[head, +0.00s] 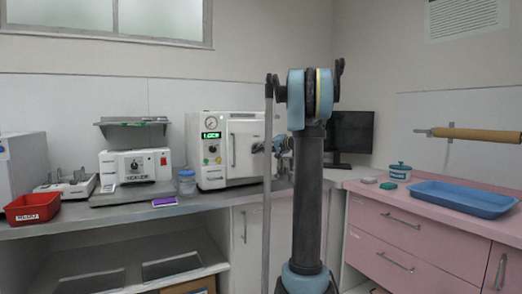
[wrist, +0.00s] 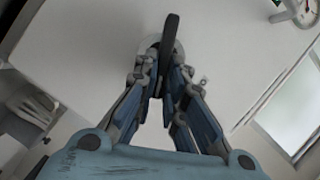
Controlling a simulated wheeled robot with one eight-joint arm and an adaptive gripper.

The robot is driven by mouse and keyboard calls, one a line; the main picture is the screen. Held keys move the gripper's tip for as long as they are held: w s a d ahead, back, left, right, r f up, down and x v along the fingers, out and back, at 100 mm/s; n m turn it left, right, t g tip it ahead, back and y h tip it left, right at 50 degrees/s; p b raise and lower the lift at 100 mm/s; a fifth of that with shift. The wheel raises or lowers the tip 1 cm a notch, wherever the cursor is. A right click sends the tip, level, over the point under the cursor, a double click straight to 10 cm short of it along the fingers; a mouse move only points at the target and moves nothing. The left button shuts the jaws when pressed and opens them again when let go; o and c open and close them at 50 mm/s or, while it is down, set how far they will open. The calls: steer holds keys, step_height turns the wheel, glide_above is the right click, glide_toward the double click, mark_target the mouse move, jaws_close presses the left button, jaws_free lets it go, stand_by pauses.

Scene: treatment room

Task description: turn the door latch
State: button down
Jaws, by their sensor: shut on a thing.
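The door latch is a dark lever (wrist: 170,34) on a round pale base, set on a white door (wrist: 235,50) in the wrist view. My gripper (wrist: 164,78) is shut on the lower part of the lever, with its fingers on either side of it. In the head view the door belongs to a white tabletop device (head: 208,172) with a green display. There my gripper (head: 283,146) is mostly hidden behind my own arm, at the right side of the door. A small dark end of the latch (head: 258,147) shows beside it.
A jar (head: 187,183), a second white device (head: 135,172) and a red bin (head: 32,208) stand on the counter to the left. A dark monitor (head: 350,133) is behind my arm. A blue tray (head: 462,198) lies on the pink cabinet at right.

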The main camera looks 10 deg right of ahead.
steer(key=m, duration=0.1)
steer(key=f+m+y, duration=0.1)
steer(key=m, duration=0.1)
steer(key=m+t+y, duration=0.1)
steer(key=shift+d+f+m, duration=0.15)
steer(key=shift+f+m, duration=0.1)
steer(key=shift+m, duration=0.05)
stand_by(0.4)
steer(key=c, duration=1.7)
jaws_free()
steer(key=shift+f, duration=0.1)
steer(key=shift+o, duration=0.2)
steer(key=v, duration=1.2)
